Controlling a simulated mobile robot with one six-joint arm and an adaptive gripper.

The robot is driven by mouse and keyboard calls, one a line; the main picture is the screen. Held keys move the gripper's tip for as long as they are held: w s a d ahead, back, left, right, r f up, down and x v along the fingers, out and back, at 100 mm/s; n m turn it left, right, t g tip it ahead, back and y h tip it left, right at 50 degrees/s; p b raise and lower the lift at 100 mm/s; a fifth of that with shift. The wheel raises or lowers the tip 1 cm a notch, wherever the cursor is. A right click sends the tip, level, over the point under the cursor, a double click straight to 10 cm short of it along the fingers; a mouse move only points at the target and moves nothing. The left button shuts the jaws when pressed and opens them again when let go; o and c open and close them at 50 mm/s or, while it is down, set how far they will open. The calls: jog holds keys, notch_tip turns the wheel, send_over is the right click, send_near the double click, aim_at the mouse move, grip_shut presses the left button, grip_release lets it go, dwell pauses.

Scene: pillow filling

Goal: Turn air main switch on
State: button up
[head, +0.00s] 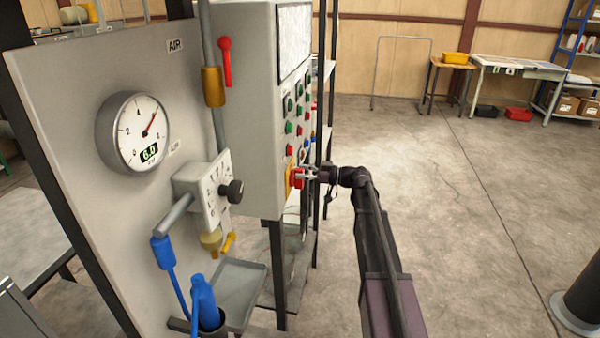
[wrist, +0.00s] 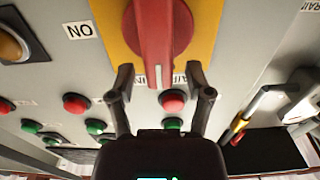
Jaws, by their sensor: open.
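The air main switch is a red rotary knob (wrist: 160,28) on a yellow plate (wrist: 203,22), at the top of the wrist view. Its bar has a white line and points down in that picture, while the upside-down ON label (wrist: 79,30) is to the left. My gripper (wrist: 159,76) is open, one finger on each side of the bar's lower end, with visible gaps. In the head view, my gripper (head: 314,174) is right at the red knob (head: 298,178) on the control box (head: 245,110). A label behind the fingers is partly hidden.
Red and green buttons (wrist: 75,103) sit close to the fingers on the panel. The air panel carries a round gauge (head: 133,132) reading 6.0, a red lever (head: 226,62) and a regulator (head: 207,190). Open floor (head: 440,210) lies to the right.

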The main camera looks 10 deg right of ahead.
jog(key=shift+w+a, duration=0.15)
jog(key=shift+a, duration=0.25)
grip_shut()
